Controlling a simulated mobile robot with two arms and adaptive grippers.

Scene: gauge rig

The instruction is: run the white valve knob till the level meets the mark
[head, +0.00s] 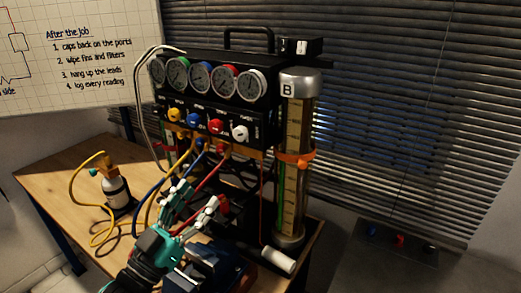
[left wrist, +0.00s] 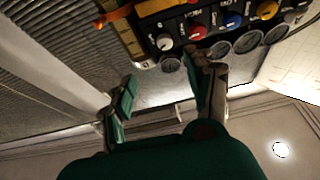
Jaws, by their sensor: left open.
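The white valve knob (head: 240,132) is the rightmost in the row of knobs on the black gauge panel. It also shows in the left wrist view (left wrist: 165,42), beyond the fingertips. The tall sight tube (head: 292,205), labelled B, stands right of the panel with a yellowish scale. An orange band (head: 294,160) wraps around it; a greenish strip shows inside, but I cannot tell the exact level. My left gripper (head: 198,199) is open and empty, below and in front of the panel, apart from the white knob. Its fingers spread in the left wrist view (left wrist: 165,96). My right gripper is not in view.
Yellow (head: 174,115), blue (head: 193,119) and red (head: 215,126) knobs sit left of the white one. Coloured hoses hang below the panel near my gripper. A small bottle (head: 116,190) stands on the wooden table (head: 50,178). A white cylinder (head: 278,260) lies near the tube's foot.

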